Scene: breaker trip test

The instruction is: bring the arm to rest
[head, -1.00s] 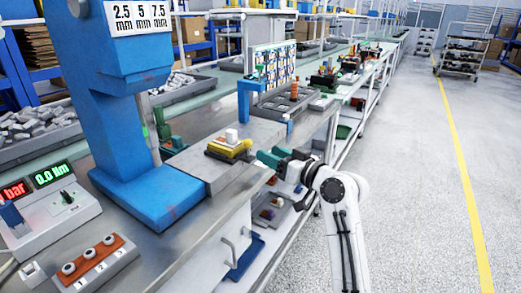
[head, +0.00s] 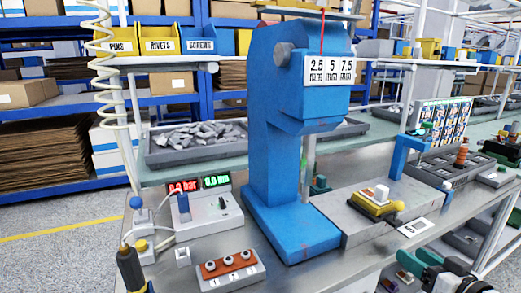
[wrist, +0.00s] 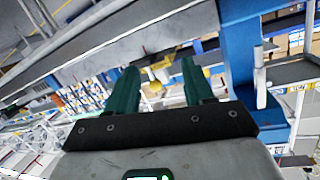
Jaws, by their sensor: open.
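My gripper (wrist: 156,80) shows in the wrist view with its two green fingers spread apart and no thing held between them. In the head view my gripper (head: 433,264) is at the lower right, beside the front edge of the steel workbench (head: 200,276). The rest of my arm is mostly cut off by the frame there. A yellow fixture (head: 376,207) with a white block on top sits on the grey slab of the blue press (head: 290,150), apart from and beyond my gripper.
A grey compartment tray (head: 440,172) lies at the right. Open floor (head: 40,255) shows at the left.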

